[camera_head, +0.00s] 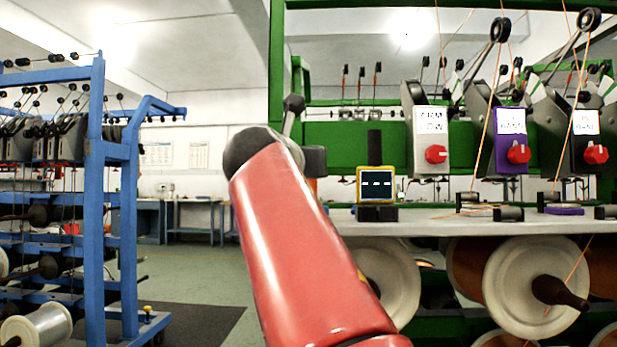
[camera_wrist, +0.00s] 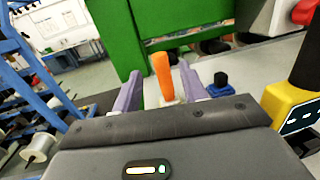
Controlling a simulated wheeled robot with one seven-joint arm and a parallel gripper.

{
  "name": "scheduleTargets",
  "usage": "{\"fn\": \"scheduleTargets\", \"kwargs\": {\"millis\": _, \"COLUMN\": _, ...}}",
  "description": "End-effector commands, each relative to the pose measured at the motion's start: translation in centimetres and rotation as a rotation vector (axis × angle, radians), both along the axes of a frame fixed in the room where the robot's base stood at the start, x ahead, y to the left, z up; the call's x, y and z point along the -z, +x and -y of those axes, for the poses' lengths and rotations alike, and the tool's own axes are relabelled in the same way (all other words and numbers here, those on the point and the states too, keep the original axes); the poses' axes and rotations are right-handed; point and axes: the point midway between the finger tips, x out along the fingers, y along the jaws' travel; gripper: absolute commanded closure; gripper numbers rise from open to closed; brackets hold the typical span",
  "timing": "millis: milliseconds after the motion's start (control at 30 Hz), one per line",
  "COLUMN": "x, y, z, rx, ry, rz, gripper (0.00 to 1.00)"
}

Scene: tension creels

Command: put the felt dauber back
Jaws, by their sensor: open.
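In the wrist view an upright orange handle (camera_wrist: 161,75) stands between the two purple fingers of my gripper (camera_wrist: 159,72). It looks like the felt dauber, but its felt end is not clearly visible. A pale piece (camera_wrist: 173,97) shows around or beside its foot; I cannot tell which. My fingers are open, with a gap visible on either side of the handle. In the head view my red arm hides most of the gripper, and a small orange patch (camera_head: 313,187) shows just right of the arm, above the shelf's left end.
A yellow-framed display (camera_head: 376,184) stands on the grey shelf (camera_head: 430,221). Red-knobbed tension units (camera_head: 436,154) hang behind on the green frame. Large spools (camera_head: 530,285) sit below the shelf.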

Motion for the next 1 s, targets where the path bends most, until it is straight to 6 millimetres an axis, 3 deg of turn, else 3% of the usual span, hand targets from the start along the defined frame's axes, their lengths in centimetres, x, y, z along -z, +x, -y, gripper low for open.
{"fn": "scheduleTargets", "kwargs": {"millis": 100, "x": 0.6, "y": -2.6, "z": -0.7, "rx": -0.007, "ry": 0.003, "rz": 0.002, "gripper": 0.57}}
{"fn": "scheduleTargets", "kwargs": {"millis": 333, "x": 0.5, "y": -5.7, "z": -1.2, "rx": -0.003, "ry": 0.002, "rz": 0.000, "gripper": 0.57}}
{"fn": "scheduleTargets", "kwargs": {"millis": 1000, "x": 0.4, "y": -6.3, "z": -1.2, "rx": 0.000, "ry": 0.001, "rz": 0.000, "gripper": 0.57}}
